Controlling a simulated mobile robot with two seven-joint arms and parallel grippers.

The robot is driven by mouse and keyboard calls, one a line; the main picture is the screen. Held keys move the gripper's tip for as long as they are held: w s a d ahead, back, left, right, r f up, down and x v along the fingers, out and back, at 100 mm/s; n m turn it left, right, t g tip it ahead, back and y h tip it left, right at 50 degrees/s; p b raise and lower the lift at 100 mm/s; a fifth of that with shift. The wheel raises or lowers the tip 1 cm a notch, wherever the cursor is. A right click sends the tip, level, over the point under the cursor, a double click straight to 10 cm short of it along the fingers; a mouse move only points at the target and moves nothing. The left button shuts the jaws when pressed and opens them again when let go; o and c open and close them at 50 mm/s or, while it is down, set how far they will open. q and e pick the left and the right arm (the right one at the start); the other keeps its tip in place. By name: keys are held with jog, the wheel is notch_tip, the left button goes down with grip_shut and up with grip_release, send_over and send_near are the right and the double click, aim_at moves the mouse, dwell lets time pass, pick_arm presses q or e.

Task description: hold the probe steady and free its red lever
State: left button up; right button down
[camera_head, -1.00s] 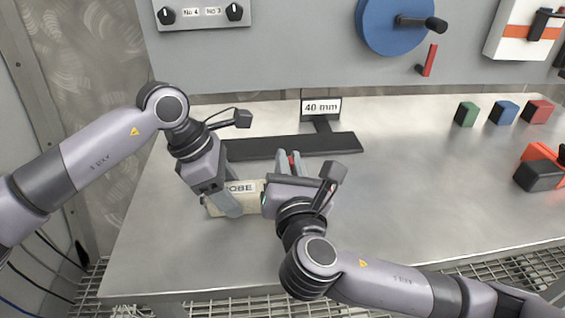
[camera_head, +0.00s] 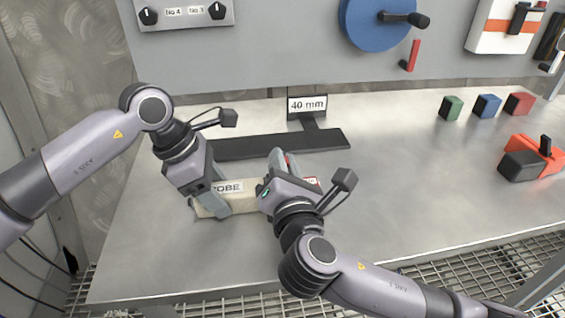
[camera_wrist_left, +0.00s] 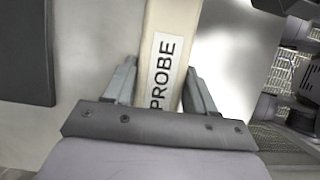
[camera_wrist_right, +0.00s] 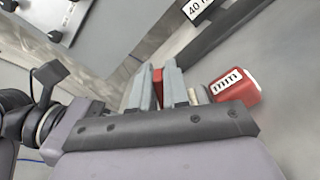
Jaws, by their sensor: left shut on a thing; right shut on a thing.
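The probe (camera_head: 203,208), a cream bar with a PROBE label, lies on the steel table. My left gripper (camera_head: 216,204) is shut across it near its left part; the left wrist view shows a finger on each side of the probe (camera_wrist_left: 167,80). My right gripper (camera_head: 281,158) is at the probe's right part, shut on the red lever (camera_wrist_right: 157,77), which shows as a red strip between the fingers in the right wrist view. My right gripper hides much of the lever and probe.
Behind the probe lies a dark bar (camera_head: 250,148) with a "40 mm" sign (camera_head: 307,104). Green (camera_head: 451,107), blue (camera_head: 486,106) and red (camera_head: 518,104) blocks and an orange-black device (camera_head: 530,160) stand at right. The table's right middle is clear.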

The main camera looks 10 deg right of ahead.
jog(key=c, duration=1.2)
grip_release()
jog(key=s, duration=0.7)
jog(key=shift+s, duration=0.3)
pick_arm(q)
jog(key=o, duration=1.2)
jog(key=shift+o, duration=0.2)
